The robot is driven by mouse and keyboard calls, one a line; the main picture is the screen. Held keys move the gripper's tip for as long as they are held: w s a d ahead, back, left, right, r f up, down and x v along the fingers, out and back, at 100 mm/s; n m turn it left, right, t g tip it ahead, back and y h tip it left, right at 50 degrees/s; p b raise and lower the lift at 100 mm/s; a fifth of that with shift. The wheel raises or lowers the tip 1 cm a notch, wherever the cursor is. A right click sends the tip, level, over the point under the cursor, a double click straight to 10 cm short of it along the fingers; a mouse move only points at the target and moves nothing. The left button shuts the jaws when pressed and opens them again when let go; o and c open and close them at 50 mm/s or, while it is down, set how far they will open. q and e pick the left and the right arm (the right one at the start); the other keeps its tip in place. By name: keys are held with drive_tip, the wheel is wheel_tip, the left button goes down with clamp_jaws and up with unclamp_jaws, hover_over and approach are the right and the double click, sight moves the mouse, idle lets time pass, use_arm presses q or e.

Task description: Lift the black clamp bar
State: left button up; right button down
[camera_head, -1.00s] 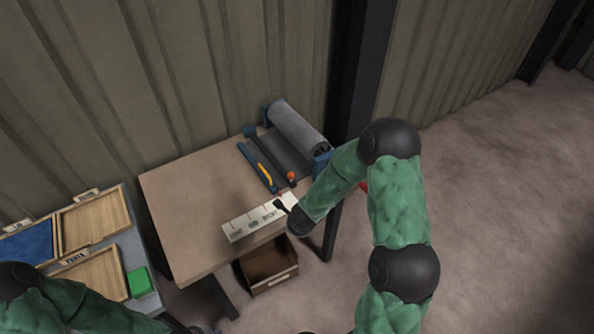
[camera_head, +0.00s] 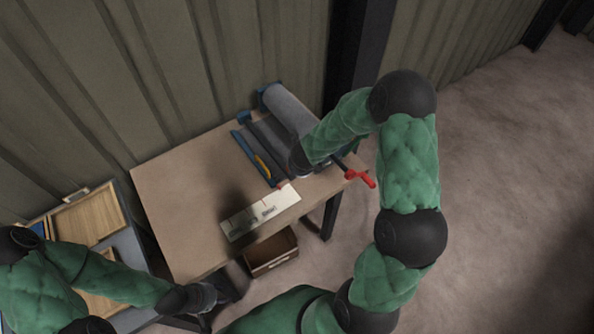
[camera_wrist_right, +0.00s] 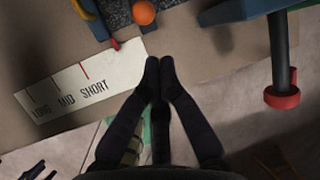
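A blue-ended roll stand (camera_head: 241,118) sits at the table's back right, with a grey roll (camera_head: 288,108) on it. A dark flat strip (camera_head: 268,142) lies along the roll; I cannot tell the black clamp bar apart from it. In the right wrist view an orange ball knob (camera_wrist_right: 144,12) shows at the top edge. My right gripper (camera_wrist_right: 160,64) is empty, its fingertips together, over the table edge below the knob. In the head view its wrist covers the stand's near end. My left gripper (camera_head: 205,297) is low by the table's front; its fingers are unclear.
A card (camera_head: 260,212) marked LONG, MID, SHORT lies at the table's front edge. A red crank handle (camera_head: 360,177) sticks out right of the stand. An open brown box (camera_head: 270,252) is below. Wooden trays (camera_head: 90,215) stand left. The table's left half is clear.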

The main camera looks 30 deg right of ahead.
drive_tip(key=b+x, duration=0.3)
drive_tip(key=x, duration=0.7)
use_arm(q)
wheel_tip(320, 180, down, 3)
drive_tip(key=shift+r, duration=0.15)
use_arm(e)
drive_tip(key=shift+r, duration=0.1)
